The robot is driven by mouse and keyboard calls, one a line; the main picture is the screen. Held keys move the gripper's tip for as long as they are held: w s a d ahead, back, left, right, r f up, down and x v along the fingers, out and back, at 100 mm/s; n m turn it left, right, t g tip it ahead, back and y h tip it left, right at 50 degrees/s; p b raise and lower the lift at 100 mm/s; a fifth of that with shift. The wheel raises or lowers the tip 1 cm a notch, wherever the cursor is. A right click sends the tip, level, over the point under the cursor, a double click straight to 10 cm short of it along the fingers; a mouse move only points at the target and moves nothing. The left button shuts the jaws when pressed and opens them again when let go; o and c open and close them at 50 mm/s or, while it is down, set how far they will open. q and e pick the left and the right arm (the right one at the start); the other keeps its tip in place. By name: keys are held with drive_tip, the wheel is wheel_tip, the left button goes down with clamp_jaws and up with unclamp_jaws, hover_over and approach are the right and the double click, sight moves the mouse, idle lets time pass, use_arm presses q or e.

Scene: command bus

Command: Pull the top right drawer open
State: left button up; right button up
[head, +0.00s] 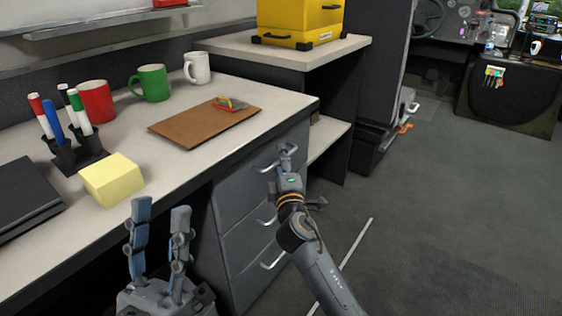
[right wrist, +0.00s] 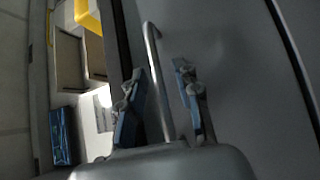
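The top drawer (head: 237,187) is the uppermost in a grey stack under the desk's right end, and its front looks flush and closed. Its handle (head: 266,168) is a metal bar. My right gripper (head: 286,152) is at this handle. In the right wrist view, the handle bar (right wrist: 155,60) runs between the two fingers of my right gripper (right wrist: 160,74), which stand apart with a gap visible on the right side. My left gripper (head: 158,205) is open and empty, raised in front of the desk edge.
Two lower drawers with handles (head: 272,261) sit below. The desk holds a clipboard (head: 190,128), mugs (head: 152,82), a pen holder (head: 80,157), a yellow note block (head: 112,180) and a black laptop-like object (head: 22,200). The floor (head: 440,190) to the right is open.

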clamp_jaws()
idle(0.3)
